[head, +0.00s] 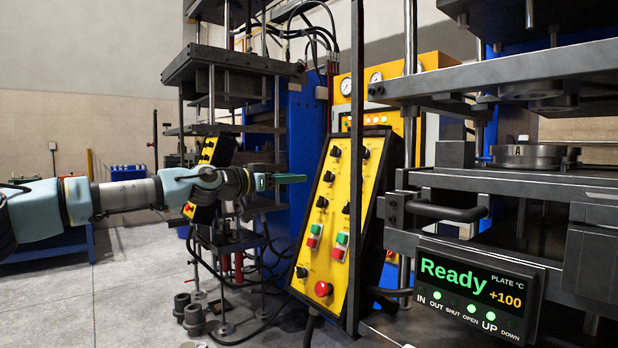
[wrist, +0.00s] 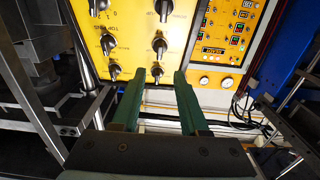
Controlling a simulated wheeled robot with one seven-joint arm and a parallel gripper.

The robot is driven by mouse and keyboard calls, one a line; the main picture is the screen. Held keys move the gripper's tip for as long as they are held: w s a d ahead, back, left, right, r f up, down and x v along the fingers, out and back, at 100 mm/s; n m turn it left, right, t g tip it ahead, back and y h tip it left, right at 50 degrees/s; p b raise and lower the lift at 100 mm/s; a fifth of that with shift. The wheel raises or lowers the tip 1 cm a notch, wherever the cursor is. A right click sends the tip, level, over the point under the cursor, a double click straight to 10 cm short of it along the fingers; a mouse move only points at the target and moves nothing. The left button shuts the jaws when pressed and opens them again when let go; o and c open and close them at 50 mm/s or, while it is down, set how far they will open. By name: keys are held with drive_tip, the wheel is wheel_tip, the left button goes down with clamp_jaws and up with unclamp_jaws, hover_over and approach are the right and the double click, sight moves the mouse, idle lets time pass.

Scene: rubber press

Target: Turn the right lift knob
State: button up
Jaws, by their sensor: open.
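The yellow control panel (head: 338,240) stands tilted in the middle of the head view, with black knobs in its upper part. Two columns of knobs show in the wrist view, where the lettering appears upside down.
Green and red buttons (head: 313,237) and a red mushroom button (head: 323,289) sit lower on the panel. The press display (head: 470,290) reads Ready. Pale floor is clear at lower left.

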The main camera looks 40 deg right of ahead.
sight(325, 175)
drive_tip(key=d+p, duration=0.1)
drive_tip(key=d, duration=0.2)
drive_tip(key=d+p, duration=0.1)
drive_tip(key=d, duration=0.2)
drive_tip(key=d+p, duration=0.2)
drive_tip(key=d, duration=0.1)
drive_tip(key=shift+s+r, duration=0.2)
drive_tip(key=shift+s, duration=0.05)
drive_tip(key=shift+s+d+f, duration=0.1)
drive_tip(key=shift+d+f, duration=0.1)
drive_tip(key=shift+d, duration=0.6)
clamp_jaws()
